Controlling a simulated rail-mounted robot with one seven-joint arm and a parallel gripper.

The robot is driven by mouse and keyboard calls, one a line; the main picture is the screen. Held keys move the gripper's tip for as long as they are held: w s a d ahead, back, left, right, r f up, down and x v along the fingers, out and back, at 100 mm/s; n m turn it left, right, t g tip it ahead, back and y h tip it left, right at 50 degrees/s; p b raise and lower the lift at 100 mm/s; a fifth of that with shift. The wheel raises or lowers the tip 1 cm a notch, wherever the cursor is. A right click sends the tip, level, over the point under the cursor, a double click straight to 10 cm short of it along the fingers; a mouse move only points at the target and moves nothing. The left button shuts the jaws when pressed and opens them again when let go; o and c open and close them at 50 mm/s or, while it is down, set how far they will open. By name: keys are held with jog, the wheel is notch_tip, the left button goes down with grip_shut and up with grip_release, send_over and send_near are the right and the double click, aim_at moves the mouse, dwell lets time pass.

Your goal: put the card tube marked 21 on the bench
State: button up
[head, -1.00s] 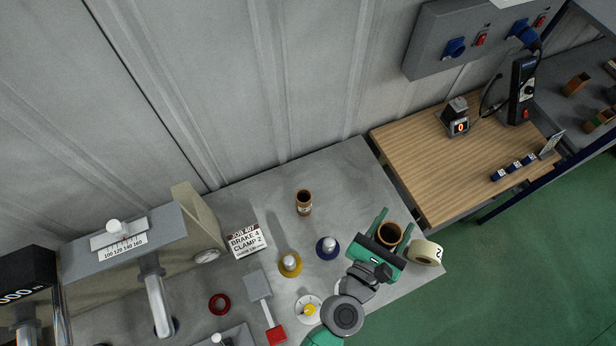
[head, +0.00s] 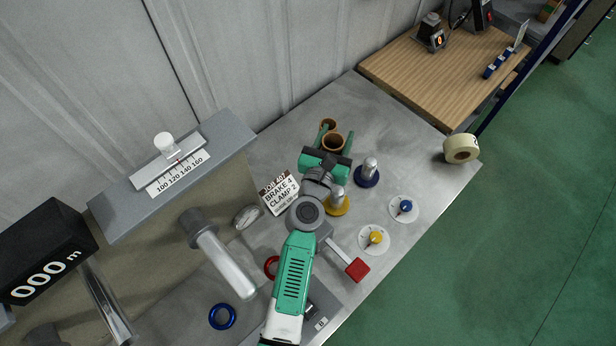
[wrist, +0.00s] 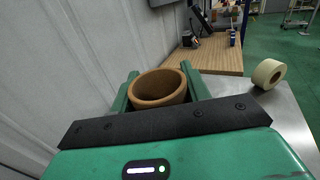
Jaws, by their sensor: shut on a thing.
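My gripper (head: 337,148) is shut on a brown card tube (head: 333,143), with a green finger on either side. In the wrist view the held card tube (wrist: 160,86) shows its open round top between the fingers. Any number on it is hidden. A second brown card tube (head: 327,124) stands just behind the held one on the grey metal bench (head: 410,160) and is partly covered. I cannot tell whether the two touch. Whether the held tube's base touches the bench is also hidden.
A cream roll (head: 461,149) lies near the bench's right edge. Blue (head: 367,174) and yellow (head: 338,204) based posts stand close to my gripper. A job sign (head: 279,192) is left. A wooden-topped table (head: 430,80) adjoins behind. The bench between tubes and roll is clear.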

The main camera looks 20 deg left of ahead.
jog(key=w+a+f+b, duration=0.5)
jog(key=a+f+b, duration=0.1)
jog(key=a+b, duration=0.25)
notch_tip(320, 180, down, 9)
jog(key=a+b, duration=0.1)
jog(key=b, duration=0.5)
jog(key=shift+w+a+r+y+b, duration=0.2)
jog(key=shift+a+y+b, duration=0.1)
jog(key=shift+a+b, duration=0.1)
jog(key=o, duration=1.1)
jog(key=shift+c, duration=0.2)
jog(key=shift+s+d+r+p, duration=0.1)
jog(key=shift+s+r+p, duration=0.05)
jog(key=shift+s+p, duration=2.2)
